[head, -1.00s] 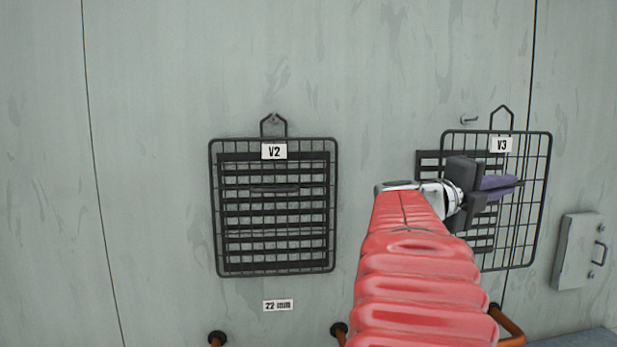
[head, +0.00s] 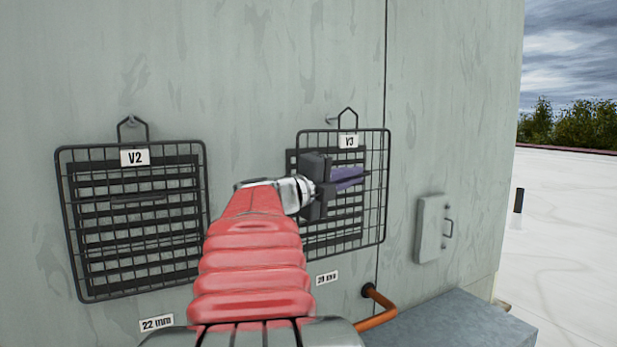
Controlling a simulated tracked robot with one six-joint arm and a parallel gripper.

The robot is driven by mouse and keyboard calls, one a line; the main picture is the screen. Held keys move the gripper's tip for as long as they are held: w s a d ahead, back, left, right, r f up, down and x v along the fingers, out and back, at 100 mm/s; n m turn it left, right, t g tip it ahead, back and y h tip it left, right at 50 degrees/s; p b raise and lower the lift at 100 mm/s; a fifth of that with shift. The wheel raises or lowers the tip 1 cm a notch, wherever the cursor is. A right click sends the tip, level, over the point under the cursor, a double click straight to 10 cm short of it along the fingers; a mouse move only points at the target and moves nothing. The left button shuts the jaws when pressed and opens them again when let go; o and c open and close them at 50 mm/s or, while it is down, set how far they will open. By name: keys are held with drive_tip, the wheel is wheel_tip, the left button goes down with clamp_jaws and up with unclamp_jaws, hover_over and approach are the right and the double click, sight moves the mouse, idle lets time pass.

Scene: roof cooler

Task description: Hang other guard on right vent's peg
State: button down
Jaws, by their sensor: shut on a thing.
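My gripper (head: 360,176), with dark jaws and purple fingers, is shut on the black wire guard labelled V3 (head: 376,215). The guard is upright in front of the right vent (head: 292,165), set off to the right of its dark slats. The loop appears apart from the peg; the depth gap is unclear. The other guard, V2 (head: 62,190), hangs by its loop on the left vent's peg (head: 130,120). My arm hides the V3 guard's lower left.
A small grey box with a handle (head: 430,230) is on the wall at right. An orange pipe (head: 378,318) and a grey metal ledge (head: 450,325) are below. Open white roof (head: 560,230) lies beyond the wall's corner.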

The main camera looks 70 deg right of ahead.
drive_tip(key=shift+w+d+f, duration=0.25)
drive_tip(key=shift+w+d, duration=0.65)
drive_tip(key=shift+w, duration=0.15)
drive_tip(key=shift+w+d+f, duration=0.25)
drive_tip(key=shift+w+d, duration=0.65)
drive_tip(key=shift+w, duration=0.1)
drive_tip(key=c, duration=1.8)
unclamp_jaws()
drive_tip(key=shift+f, duration=0.1)
drive_tip(key=shift+f, duration=0.1)
